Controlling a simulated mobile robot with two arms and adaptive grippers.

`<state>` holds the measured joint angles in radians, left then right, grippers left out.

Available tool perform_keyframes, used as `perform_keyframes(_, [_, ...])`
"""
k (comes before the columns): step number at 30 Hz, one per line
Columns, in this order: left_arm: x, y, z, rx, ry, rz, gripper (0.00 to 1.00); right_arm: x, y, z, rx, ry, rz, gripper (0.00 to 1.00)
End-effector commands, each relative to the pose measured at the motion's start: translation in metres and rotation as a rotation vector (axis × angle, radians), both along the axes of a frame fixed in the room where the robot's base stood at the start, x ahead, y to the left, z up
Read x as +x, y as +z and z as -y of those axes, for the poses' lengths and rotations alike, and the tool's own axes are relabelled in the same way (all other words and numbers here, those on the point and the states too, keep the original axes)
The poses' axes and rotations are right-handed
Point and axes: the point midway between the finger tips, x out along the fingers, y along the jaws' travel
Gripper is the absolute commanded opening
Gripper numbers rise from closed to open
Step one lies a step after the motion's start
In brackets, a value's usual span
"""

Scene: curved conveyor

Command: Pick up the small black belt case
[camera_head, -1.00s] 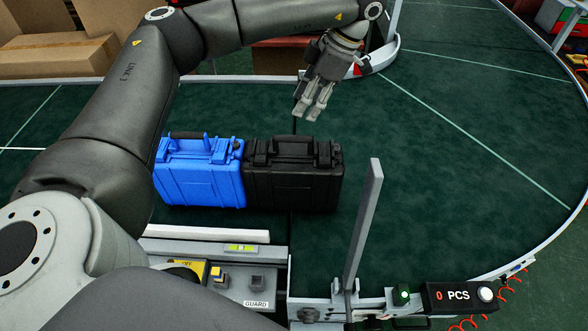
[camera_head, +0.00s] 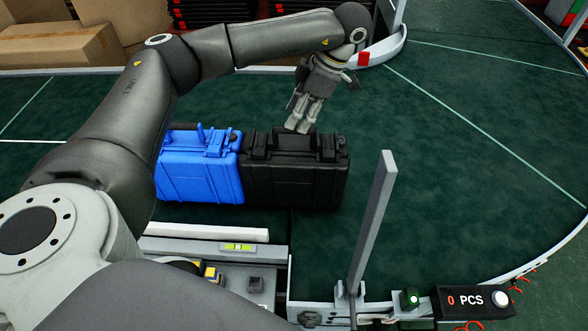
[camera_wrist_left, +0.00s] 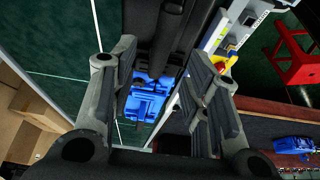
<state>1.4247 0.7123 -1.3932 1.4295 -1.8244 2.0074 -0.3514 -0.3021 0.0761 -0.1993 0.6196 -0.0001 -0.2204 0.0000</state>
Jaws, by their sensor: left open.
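The black case (camera_head: 293,184) stands upright on the green conveyor, its handle side up. It sits right beside the blue case (camera_head: 198,178), on the blue case's right. My left gripper (camera_head: 299,126) is open and points down over the black case's top, with its fingertips close to the handle. Whether they touch the case cannot be told. In the left wrist view, the open fingers (camera_wrist_left: 160,55) are on both sides of the black case (camera_wrist_left: 150,30), and the blue case (camera_wrist_left: 147,97) shows between them. My right gripper is not in view.
A grey upright post (camera_head: 372,222) stands in front and to the right of the black case. A counter box reading 0 PCS (camera_head: 472,301) is at the front right. The belt (camera_head: 450,150) is clear to the right. Cardboard boxes (camera_head: 60,50) lie beyond the rail.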

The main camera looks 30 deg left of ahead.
Motion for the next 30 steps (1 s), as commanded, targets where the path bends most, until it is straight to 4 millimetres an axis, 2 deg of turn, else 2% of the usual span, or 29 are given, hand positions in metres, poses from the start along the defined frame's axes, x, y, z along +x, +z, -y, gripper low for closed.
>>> perform_keyframes(5, [-0.002,-0.012,-0.003,0.001,0.001,-0.004,0.43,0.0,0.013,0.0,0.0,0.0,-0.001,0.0])
perform_keyframes(13, [-0.007,-0.046,-0.011,0.0,0.002,-0.003,0.43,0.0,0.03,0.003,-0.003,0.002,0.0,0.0])
perform_keyframes(21, [-0.007,-0.051,-0.012,-0.001,0.001,0.001,0.43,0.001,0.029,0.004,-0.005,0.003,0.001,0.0])
perform_keyframes(23, [-0.007,-0.051,-0.012,0.0,0.001,0.0,0.38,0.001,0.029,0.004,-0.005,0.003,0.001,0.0])
perform_keyframes(30, [-0.007,-0.051,-0.012,0.0,0.001,0.0,0.07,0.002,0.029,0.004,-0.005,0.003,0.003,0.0])
